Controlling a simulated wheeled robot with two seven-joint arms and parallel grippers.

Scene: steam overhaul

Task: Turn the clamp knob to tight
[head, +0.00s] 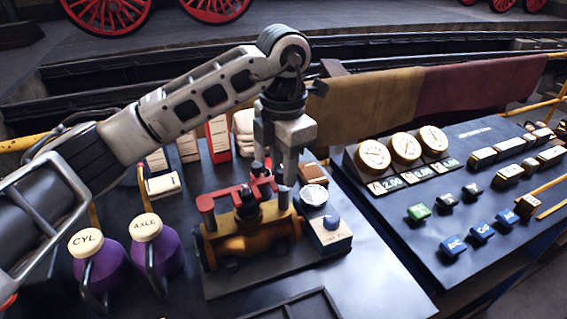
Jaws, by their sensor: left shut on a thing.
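A red clamp (225,195) sits across the top of a brass valve body (258,235) on a dark plate on the workbench. My left gripper (271,178) comes down from above at the clamp's right end, its fingers pointing down. It is shut on the clamp knob, which is mostly hidden between and behind the fingers. How far the knob is turned cannot be told. My right gripper is not in view.
Purple oil cans labelled CYL (95,270) and AXLE (153,245) stand left of the valve. A small box with a blue knob (331,222) and a round gauge (314,195) are close on the right. A panel of dials and blocks (470,190) lies further right.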

